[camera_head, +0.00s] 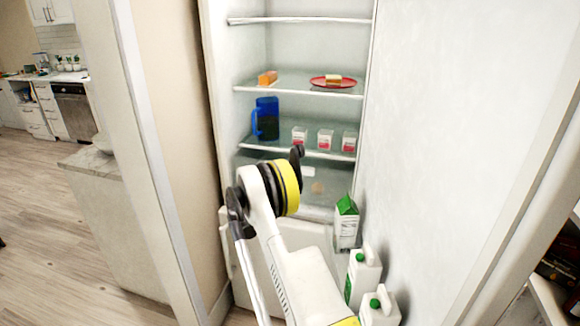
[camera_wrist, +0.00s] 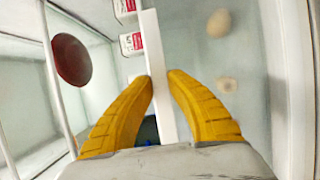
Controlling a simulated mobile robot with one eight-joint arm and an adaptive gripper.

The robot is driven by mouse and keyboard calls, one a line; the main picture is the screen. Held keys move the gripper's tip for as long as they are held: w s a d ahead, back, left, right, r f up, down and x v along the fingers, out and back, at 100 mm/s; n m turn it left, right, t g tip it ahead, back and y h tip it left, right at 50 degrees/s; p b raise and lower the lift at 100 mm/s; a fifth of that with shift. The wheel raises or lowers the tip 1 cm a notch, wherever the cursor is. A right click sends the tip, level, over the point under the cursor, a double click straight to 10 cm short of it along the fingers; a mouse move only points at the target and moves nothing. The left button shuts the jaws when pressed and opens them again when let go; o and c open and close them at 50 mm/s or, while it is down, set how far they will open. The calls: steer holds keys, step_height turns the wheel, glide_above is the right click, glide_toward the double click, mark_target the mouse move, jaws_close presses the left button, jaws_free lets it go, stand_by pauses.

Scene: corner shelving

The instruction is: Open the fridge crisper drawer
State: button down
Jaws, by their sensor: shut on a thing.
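The crisper drawer (camera_head: 332,176) is a clear, greyish bin low in the open fridge, below the lowest shelf. It appears closed. Pale round items show through it. In the wrist view the clear panel (camera_wrist: 243,55) lies to the right, with two pale round shapes behind it. My gripper (camera_wrist: 161,78) has its yellow fingers shut on a long white bar (camera_wrist: 153,45) along the panel's edge. I cannot tell whether this is the drawer's handle or the shelf's front edge. In the head view my arm and wrist hide most of the gripper and part of the drawer.
The shelf above holds a blue pitcher (camera_head: 266,118) and small red-labelled cups (camera_head: 325,139). A green-topped carton (camera_head: 346,222) and white jugs (camera_head: 362,275) stand at lower right, beside my arm.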

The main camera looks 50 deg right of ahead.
steer(key=s+a, duration=0.4)
steer(key=a, duration=0.3)
steer(key=shift+a+f+b, duration=0.15)
steer(key=shift+a+b, duration=0.05)
steer(key=shift+b, duration=0.2)
steer(key=c, duration=1.3)
jaws_free()
steer(key=shift+d, duration=0.1)
steer(key=shift+c, duration=0.2)
steer(key=a, duration=1.2)
steer(key=shift+s, duration=0.45)
